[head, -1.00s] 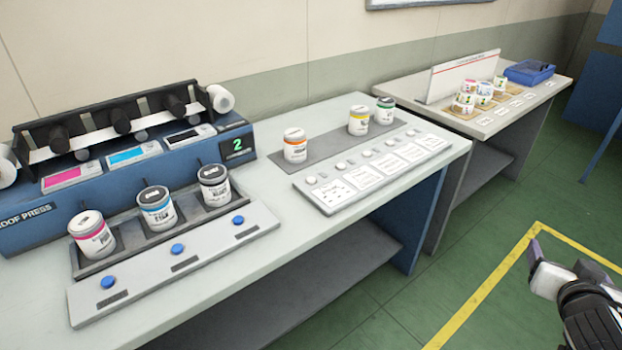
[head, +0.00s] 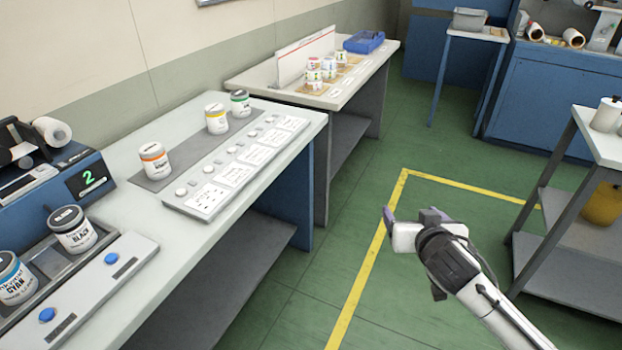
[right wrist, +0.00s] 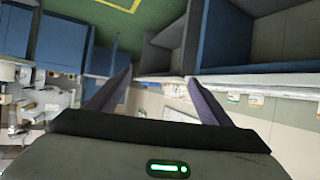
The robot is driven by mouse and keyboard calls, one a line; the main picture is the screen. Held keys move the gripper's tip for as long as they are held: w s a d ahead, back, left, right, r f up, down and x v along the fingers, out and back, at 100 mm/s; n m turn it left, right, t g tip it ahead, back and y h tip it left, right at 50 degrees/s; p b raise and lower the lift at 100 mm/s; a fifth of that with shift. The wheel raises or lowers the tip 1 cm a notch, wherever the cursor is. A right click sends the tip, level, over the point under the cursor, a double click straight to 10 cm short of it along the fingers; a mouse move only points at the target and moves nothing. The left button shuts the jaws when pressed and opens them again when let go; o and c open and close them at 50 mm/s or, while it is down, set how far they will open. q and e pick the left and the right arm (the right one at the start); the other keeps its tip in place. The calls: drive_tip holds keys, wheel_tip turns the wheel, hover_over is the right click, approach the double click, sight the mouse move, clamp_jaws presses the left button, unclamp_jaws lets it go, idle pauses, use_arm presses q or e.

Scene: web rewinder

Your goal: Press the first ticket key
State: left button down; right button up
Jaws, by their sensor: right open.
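The ticket panel (head: 172,205) is a pale sloped strip on the front part of the long bench. It carries a row of white printed tickets (head: 207,198), each with a small round pale key behind it. The nearest key (head: 181,192) is at the panel's left end. My right gripper (head: 411,216) is over the green floor to the right of the bench, well apart from the panel. It is open and empty, and its two fingers also show spread in the right wrist view (right wrist: 157,92). My left gripper is not in view.
Orange, yellow and green-labelled tins (head: 153,160) stand on a grey mat behind the panel. The press with a green "2" display (head: 87,181) is at left. A second bench (head: 262,84) stands beyond. A grey shelf table (head: 590,145) is at right. Open floor lies between.

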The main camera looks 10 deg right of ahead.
drive_tip(key=s+a+f+n+g+y, duration=0.1)
drive_tip(key=s+a+f+n+y, duration=0.1)
drive_tip(key=s+a+f, duration=0.6)
drive_tip(key=s+a+f+n+g+y, duration=0.2)
drive_tip(key=s+a+f, duration=0.6)
drive_tip(key=s+f, duration=0.7)
drive_tip(key=s+n+y, duration=0.1)
drive_tip(key=s+y, duration=0.1)
drive_tip(key=s, duration=0.2)
drive_tip(key=shift+a+g, duration=0.3)
